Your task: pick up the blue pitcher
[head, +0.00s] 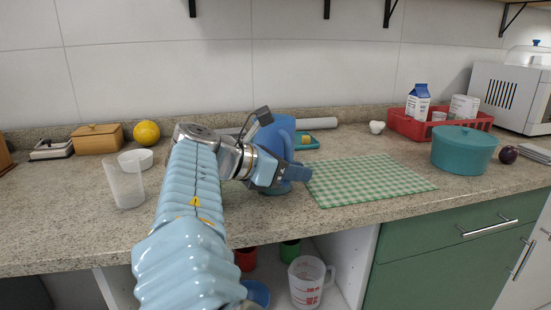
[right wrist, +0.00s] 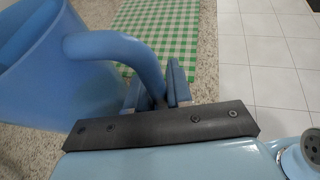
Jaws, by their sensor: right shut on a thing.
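The blue pitcher (head: 281,133) stands upright on the speckled counter, left of the green checked cloth, partly hidden behind my right gripper (head: 296,176). In the right wrist view the pitcher (right wrist: 50,85) is at the left, and its curved handle (right wrist: 125,48) runs down between the gripper's fingers (right wrist: 155,88). My right gripper is shut on the handle. I cannot tell whether the pitcher's base touches the counter. My left gripper is not in view.
A green checked cloth (head: 365,182) lies right of the pitcher. A teal pot (head: 463,150) and a red crate (head: 405,127) stand farther right. A clear cup (head: 124,184), white bowl (head: 136,160) and wooden box (head: 97,140) are at left. Below is an open shelf with a measuring jug (head: 307,283).

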